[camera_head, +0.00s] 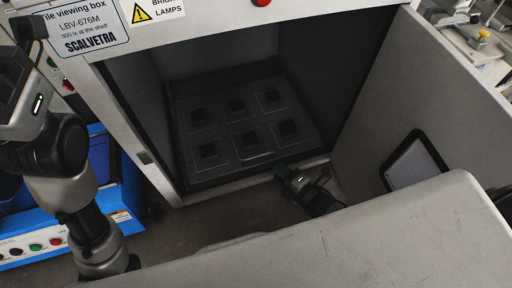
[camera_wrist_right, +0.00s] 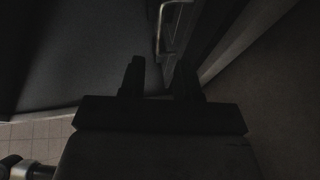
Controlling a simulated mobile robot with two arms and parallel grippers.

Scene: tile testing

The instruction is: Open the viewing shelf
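The viewing box (camera_head: 112,38) stands in front of me with its door (camera_head: 430,100) open to the right. The viewing shelf (camera_head: 221,151) lies inside, low down, with two rows of dark squares in pale frames on it. A thin metal handle on its front edge (camera_head: 258,157) shows in the right wrist view (camera_wrist_right: 161,28). My right gripper (camera_head: 290,176) is by the box's front opening, right of the handle. In the wrist view its fingers (camera_wrist_right: 158,77) are apart and empty, with the handle ahead, apart from them.
The open door with a dark-framed window (camera_head: 412,162) bounds the space on the right. A blue unit (camera_head: 50,228) with coloured buttons stands left of the box. A cluttered bench (camera_head: 480,40) is at the far right. Floor shows before the box.

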